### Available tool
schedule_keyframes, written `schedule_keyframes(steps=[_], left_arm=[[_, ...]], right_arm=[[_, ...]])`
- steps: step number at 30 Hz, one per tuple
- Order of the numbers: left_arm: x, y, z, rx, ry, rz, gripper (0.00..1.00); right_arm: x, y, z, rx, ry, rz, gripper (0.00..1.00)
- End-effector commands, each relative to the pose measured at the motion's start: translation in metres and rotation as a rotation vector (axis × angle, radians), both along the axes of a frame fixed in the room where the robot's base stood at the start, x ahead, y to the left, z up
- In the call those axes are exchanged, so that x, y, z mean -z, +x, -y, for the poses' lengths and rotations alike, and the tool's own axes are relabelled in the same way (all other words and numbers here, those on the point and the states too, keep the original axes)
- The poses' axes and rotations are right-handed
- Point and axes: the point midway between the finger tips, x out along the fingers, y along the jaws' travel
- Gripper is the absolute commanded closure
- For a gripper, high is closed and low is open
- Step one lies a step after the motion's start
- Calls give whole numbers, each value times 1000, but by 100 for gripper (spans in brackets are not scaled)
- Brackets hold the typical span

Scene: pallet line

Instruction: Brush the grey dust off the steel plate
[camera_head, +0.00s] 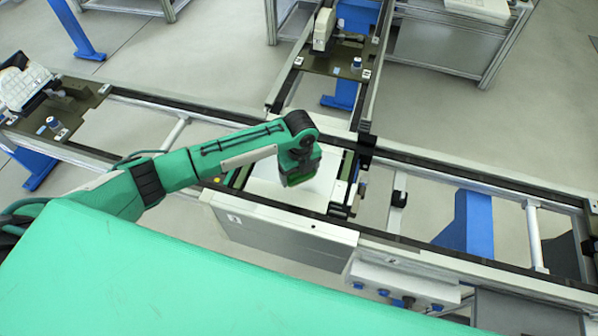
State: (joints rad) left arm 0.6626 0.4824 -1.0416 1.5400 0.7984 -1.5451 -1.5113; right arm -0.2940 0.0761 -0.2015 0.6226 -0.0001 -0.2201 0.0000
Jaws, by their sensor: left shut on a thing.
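My left gripper (301,172) reaches in from the left and points down over the middle of the line. It is shut on a dark green thing, likely the brush (300,181), whose lower end is hard to make out. Beneath it lies a pale flat plate (270,190), set between the dark rails and partly covered by the gripper. I cannot tell whether the brush touches the plate. No grey dust can be made out on the plate from here. My right gripper is not in view.
Conveyor rails (430,165) run left and right of the plate, and another track goes away behind it. A carrier with a white part (28,88) stands at far left, another carrier (330,62) at the back. A light box panel (275,230) hangs in front.

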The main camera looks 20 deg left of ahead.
Motion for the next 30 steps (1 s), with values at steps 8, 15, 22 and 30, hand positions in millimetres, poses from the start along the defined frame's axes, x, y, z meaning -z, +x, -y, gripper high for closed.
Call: schedule_keyframes(steps=[8,15,22,30], left_arm=[[-26,4,3,-9,-1,1,43],[-32,6,4,-11,-1,1,43],[-31,6,4,-11,-1,1,43],[-31,6,4,-28,-2,1,43]], right_arm=[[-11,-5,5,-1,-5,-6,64],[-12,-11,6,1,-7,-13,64],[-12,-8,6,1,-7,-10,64],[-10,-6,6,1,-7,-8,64]])
